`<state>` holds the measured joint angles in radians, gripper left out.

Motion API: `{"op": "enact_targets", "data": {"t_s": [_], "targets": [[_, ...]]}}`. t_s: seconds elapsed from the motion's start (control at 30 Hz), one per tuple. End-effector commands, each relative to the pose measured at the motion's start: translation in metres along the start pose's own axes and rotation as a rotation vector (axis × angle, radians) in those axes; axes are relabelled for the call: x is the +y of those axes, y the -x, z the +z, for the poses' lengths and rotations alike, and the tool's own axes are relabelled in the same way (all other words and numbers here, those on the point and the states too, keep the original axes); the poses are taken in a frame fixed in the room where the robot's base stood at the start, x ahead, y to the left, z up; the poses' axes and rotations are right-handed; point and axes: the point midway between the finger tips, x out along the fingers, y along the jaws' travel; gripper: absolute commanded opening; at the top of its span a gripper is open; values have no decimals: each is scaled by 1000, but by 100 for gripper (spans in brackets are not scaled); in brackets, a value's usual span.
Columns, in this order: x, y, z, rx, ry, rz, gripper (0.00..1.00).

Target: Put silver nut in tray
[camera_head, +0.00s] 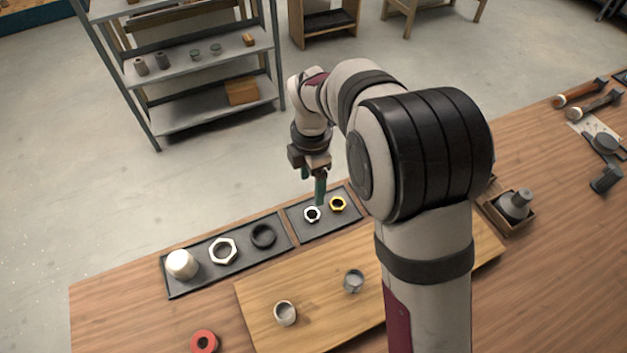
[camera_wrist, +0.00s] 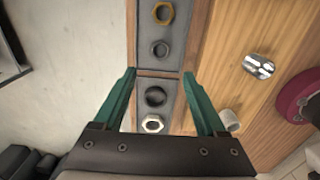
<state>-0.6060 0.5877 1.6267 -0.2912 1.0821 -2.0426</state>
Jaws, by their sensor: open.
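A small silver nut (camera_head: 312,214) lies in the small dark tray (camera_head: 350,222), beside a gold nut (camera_head: 338,204). In the wrist view the small nut (camera_wrist: 160,48) looks grey, below the gold nut (camera_wrist: 163,13). A larger pale silver hex nut (camera_head: 223,251) lies in the long dark tray (camera_head: 205,283), next to a black ring (camera_head: 263,236). The larger nut (camera_wrist: 152,123) also shows in the wrist view. My gripper (camera_head: 313,188) is open and empty above the trays. In the wrist view its fingertips (camera_wrist: 158,75) are spread on either side of the trays' adjoining ends.
A wooden board (camera_head: 320,300) in front holds a grey cup (camera_head: 285,313) and a metal fitting (camera_head: 353,280). A red ring (camera_head: 203,341) lies left of the board. A small box (camera_head: 510,215) stands right.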

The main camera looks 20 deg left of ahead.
Motion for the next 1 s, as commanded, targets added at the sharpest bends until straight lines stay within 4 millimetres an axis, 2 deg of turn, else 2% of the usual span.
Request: {"op": "enact_targets", "data": {"t_s": [0.17,0.27,0.37,0.4,0.43,0.5,0.6,0.63,0.7,0.77,1.0], "targets": [[-1,7,1,1,-11,1,74],[-26,30,17,11,-240,4,74],[-96,73,40,41,-824,-1,74],[-131,88,45,58,-1108,-10,74],[-158,96,45,71,-1322,-18,74],[-215,107,37,100,-1804,-45,74],[-274,106,14,137,-2371,-96,74],[-285,104,8,145,-2498,-110,74],[-303,99,-4,157,-2709,-140,74],[-310,96,-9,162,-2804,-154,74],[-312,95,-11,161,-2837,-162,74]]}}
